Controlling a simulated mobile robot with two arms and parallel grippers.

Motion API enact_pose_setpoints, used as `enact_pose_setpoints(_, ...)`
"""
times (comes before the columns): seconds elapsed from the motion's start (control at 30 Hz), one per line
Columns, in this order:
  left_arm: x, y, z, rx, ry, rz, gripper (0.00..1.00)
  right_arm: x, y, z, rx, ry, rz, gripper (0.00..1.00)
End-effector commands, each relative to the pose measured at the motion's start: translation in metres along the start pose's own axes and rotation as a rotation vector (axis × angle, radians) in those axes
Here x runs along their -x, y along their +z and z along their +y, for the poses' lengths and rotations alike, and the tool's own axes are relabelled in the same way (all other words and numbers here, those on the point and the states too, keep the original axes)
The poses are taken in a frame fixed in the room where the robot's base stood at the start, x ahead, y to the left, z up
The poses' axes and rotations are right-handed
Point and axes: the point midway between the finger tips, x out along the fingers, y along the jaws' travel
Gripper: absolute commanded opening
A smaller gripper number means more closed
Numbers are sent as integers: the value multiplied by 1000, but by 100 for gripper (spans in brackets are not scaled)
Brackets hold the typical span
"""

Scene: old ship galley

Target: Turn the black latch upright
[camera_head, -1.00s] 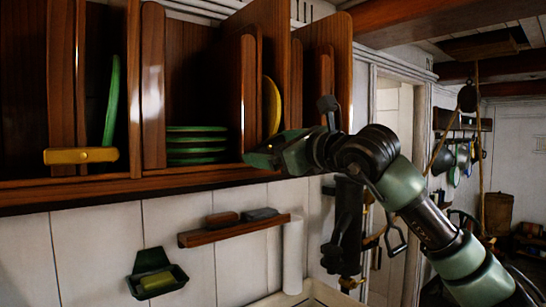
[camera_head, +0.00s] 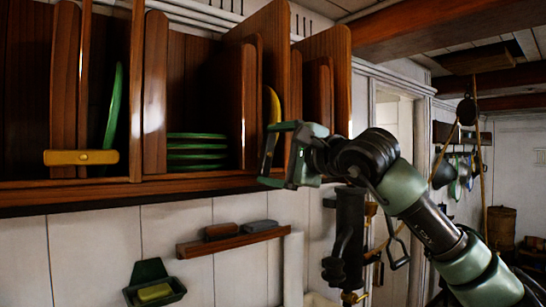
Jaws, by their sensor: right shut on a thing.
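My right gripper (camera_head: 266,155) is at the lower front edge of the wall cabinet, in front of a divider. Its two fingers point left, one above the other, spread apart. A dark narrow bar (camera_head: 268,153) stands nearly upright between the fingertips, leaning slightly. It appears to be the black latch, held by the gripper, but its dark colour blends with the fingers and its pivot is hidden. My left gripper is out of view.
The wooden cabinet (camera_head: 100,186) holds green plates (camera_head: 197,150) and a yellow plate (camera_head: 274,105). A brass latch (camera_head: 80,157) lies horizontal at left. Below are a wall shelf (camera_head: 232,242) with brushes and a green soap dish (camera_head: 154,287). A black pump-like fixture (camera_head: 347,240) stands below my arm.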

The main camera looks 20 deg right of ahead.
Motion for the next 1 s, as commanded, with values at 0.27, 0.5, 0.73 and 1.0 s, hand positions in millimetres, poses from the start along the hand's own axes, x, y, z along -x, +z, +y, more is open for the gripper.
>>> enact_pose_setpoints(0.27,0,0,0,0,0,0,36,0,0,1,162,0,-1,50)
enact_pose_setpoints(0.5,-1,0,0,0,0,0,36,0,0,2,227,1,-1,50)
enact_pose_setpoints(0.73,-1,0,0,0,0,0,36,0,0,2,243,2,-1,50)
enact_pose_setpoints(1.0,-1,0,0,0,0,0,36,0,0,2,245,4,-1,50)
